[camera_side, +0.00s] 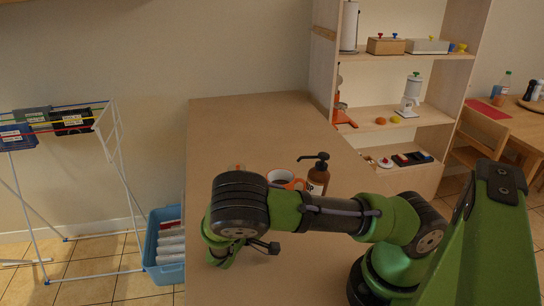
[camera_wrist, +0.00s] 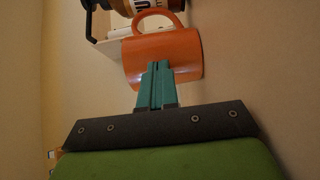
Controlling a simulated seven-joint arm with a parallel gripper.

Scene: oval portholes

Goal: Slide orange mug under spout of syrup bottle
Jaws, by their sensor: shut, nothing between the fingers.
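The orange mug (camera_side: 287,185) stands upright on the table, partly hidden behind my arm in the side view. The brown syrup bottle (camera_side: 318,179) stands just right of it, with a black pump spout (camera_side: 308,158) pointing left. In the wrist view, the mug (camera_wrist: 182,48) is directly ahead of my gripper (camera_wrist: 157,66), its handle on the far side toward the bottle (camera_wrist: 160,5). My teal fingers are shut and empty. Their tips overlap the mug's near wall; I cannot tell whether they touch. My arm hides the fingers in the side view.
A wooden shelf unit (camera_side: 405,117) with several items stands beyond the table's right edge. The table (camera_side: 240,125) is clear behind the mug. A drying rack (camera_side: 110,135) and blue bin (camera_side: 160,262) stand on the floor at left.

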